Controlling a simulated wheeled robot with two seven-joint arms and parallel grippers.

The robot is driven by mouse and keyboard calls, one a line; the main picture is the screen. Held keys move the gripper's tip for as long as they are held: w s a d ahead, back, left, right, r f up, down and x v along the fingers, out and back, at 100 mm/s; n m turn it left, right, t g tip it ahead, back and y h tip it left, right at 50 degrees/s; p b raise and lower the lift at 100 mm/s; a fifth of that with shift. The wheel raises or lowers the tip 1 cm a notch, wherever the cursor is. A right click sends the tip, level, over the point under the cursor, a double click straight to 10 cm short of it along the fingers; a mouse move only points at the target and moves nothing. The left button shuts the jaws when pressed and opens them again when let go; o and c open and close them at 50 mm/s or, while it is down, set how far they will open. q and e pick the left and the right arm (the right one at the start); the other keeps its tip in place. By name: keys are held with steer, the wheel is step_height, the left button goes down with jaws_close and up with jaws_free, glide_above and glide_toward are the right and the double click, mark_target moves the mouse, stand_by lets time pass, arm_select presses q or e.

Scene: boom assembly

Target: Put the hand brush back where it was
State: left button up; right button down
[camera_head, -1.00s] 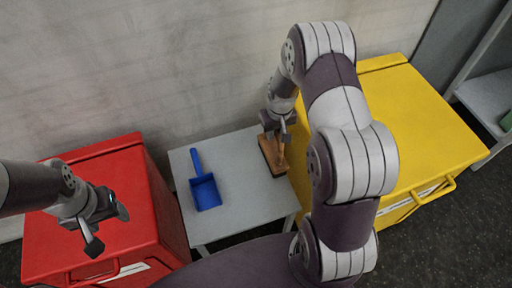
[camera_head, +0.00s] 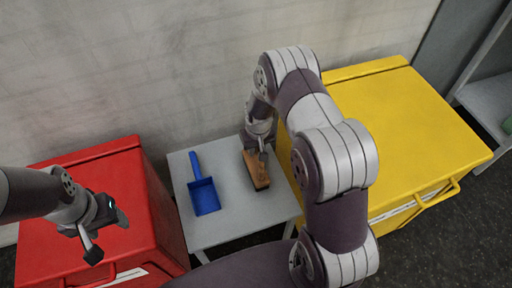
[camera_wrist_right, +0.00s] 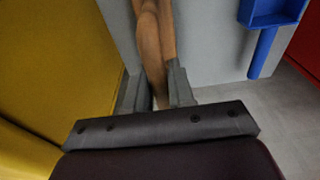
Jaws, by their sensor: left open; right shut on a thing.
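The hand brush (camera_head: 257,173) has a brown wooden body and is over the right part of the small grey table (camera_head: 236,218). I cannot tell whether it touches the tabletop. My right gripper (camera_head: 262,153) is shut on its far end. In the right wrist view the brush's wooden handle (camera_wrist_right: 153,42) runs between the two fingers of the gripper (camera_wrist_right: 157,92); its bristles are hidden. My left gripper (camera_head: 107,237) is open and empty above the red box.
A blue dustpan (camera_head: 205,197) lies on the table, left of the brush. A red box (camera_head: 150,210) stands left of the table and a yellow box (camera_head: 400,120) stands right. The wall is behind. A grey shelf (camera_head: 488,95) is at far right.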

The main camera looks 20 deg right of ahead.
steer(key=c, duration=1)
jaws_free()
steer(key=shift+o, duration=0.2)
step_height(320, 180, up, 14)
steer(key=s+p, duration=0.2)
steer(key=p, duration=0.1)
steer(key=s+a+r, duration=0.2)
steer(key=s+r, duration=0.2)
steer(key=s, duration=0.4)
steer(key=s+a+r, duration=0.2)
steer(key=s+r, duration=0.2)
steer(key=s, duration=0.3)
steer(key=shift+s+a+r+n, duration=0.2)
steer(key=shift+s+a+n, duration=0.15)
steer(key=shift+s+n, duration=0.05)
